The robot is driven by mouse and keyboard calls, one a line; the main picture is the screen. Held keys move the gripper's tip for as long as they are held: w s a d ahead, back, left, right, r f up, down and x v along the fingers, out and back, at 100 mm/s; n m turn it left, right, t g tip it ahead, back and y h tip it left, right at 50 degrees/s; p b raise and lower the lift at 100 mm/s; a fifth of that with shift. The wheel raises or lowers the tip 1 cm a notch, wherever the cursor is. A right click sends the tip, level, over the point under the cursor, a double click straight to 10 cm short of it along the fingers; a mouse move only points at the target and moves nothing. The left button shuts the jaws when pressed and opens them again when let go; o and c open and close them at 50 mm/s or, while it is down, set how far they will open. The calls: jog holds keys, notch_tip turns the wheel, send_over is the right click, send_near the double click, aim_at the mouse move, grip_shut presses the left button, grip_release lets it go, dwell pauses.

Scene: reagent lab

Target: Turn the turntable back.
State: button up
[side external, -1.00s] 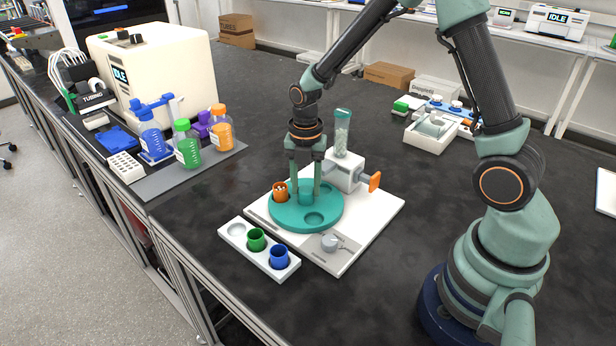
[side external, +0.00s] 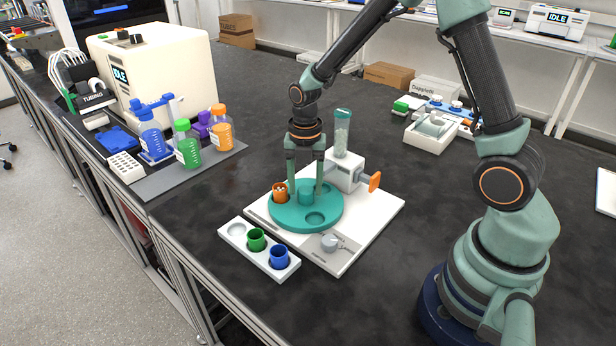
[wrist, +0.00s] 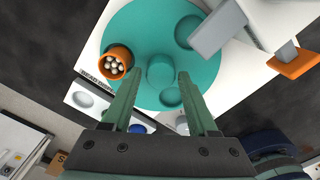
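The teal turntable (side external: 291,220) sits on a white base plate and has round pockets and a raised central knob (side external: 306,196). In the wrist view the turntable (wrist: 130,30) fills the upper middle, with its knob (wrist: 160,72) between my fingers. An orange cup (side external: 280,192) stands in the turntable's left pocket; in the wrist view it (wrist: 115,60) holds several pale beads. Two other pockets look empty. My gripper (side external: 305,190) is open, pointing down, one finger on each side of the knob, with a gap visible in the wrist view (wrist: 159,76).
A clear tube dispenser (side external: 342,135) with a grey block and orange handle (side external: 375,181) stands behind the turntable. A white rack (side external: 236,231) with green and blue cups lies in front. A small grey fixture (side external: 331,242) sits on the plate's front corner. Bottles stand at left.

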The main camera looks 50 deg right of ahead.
aim_at(306, 190)
notch_tip(306, 190, up, 12)
dwell(0.7)
jog(key=s+a+r+m+t, duration=0.1)
jog(key=s+m, duration=0.4)
jog(key=m, duration=0.7)
jog(key=s+a+r+m+t, duration=0.1)
jog(key=s+r+m+t, duration=0.3)
jog(key=m, duration=0.9)
notch_tip(306, 190, up, 3)
jog(key=shift+s+f+t, duration=0.2)
jog(key=shift+s+t, duration=0.1)
jog(key=shift+s, duration=0.7)
